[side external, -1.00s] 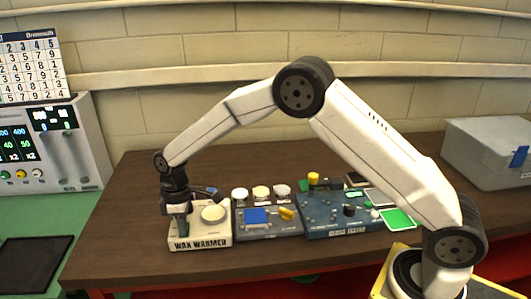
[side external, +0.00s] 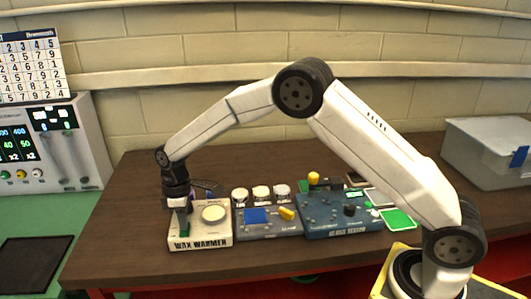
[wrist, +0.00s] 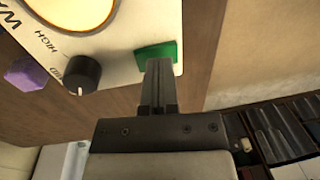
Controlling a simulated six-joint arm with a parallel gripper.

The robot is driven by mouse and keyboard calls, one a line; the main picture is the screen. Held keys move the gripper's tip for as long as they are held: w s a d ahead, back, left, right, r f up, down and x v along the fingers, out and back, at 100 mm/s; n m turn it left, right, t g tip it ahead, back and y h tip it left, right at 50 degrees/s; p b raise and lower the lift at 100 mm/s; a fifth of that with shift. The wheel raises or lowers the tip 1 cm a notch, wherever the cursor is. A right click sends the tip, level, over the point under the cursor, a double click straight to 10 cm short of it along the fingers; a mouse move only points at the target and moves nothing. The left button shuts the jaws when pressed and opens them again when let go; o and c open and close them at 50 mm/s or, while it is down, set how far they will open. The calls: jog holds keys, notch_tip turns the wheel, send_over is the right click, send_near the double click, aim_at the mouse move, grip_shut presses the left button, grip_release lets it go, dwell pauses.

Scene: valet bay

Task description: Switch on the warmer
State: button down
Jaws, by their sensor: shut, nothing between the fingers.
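The white wax warmer (side external: 215,235) stands at the left front of the table, with a round cream plate (side external: 213,213) on top. In the wrist view the warmer's panel (wrist: 125,75) carries a black knob (wrist: 82,75), with the word HIGH beside it, and a green rectangular switch (wrist: 170,50). My gripper (wrist: 158,64) is shut and empty. Its fingertips are over the near edge of the green switch and hide part of it. I cannot tell whether they touch it. In the side view my gripper (side external: 181,205) is at the warmer's left side.
A purple knob-like piece (wrist: 25,72) is beside the warmer. A grey device (side external: 268,228) and a blue device (side external: 335,222) stand to the warmer's right, with several pale round-topped jars (side external: 261,193) behind. A grey lidded bin (side external: 488,150) is at the far right.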

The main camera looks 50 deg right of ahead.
aim_at(185, 233)
notch_tip(185, 233, up, 14)
jog(key=s+a, duration=0.1)
dwell(0.9)
jog(key=shift+s+f, duration=0.1)
jog(key=shift+s, duration=0.05)
jog(key=s+d+f+m+t, duration=0.1)
jog(key=s+d+f+m, duration=0.2)
jog(key=s, duration=0.4)
jog(key=s+d+f+m+t, duration=0.1)
jog(key=s+d+f+m, duration=0.2)
jog(key=s+d, duration=0.3)
jog(key=s+d+f+m+t+h, duration=0.1)
jog(key=s+d+f+m, duration=0.2)
jog(key=s, duration=0.6)
jog(key=shift+s+d+t, duration=0.3)
jog(key=shift+d, duration=0.7)
jog(key=c, duration=1.3)
grip_release()
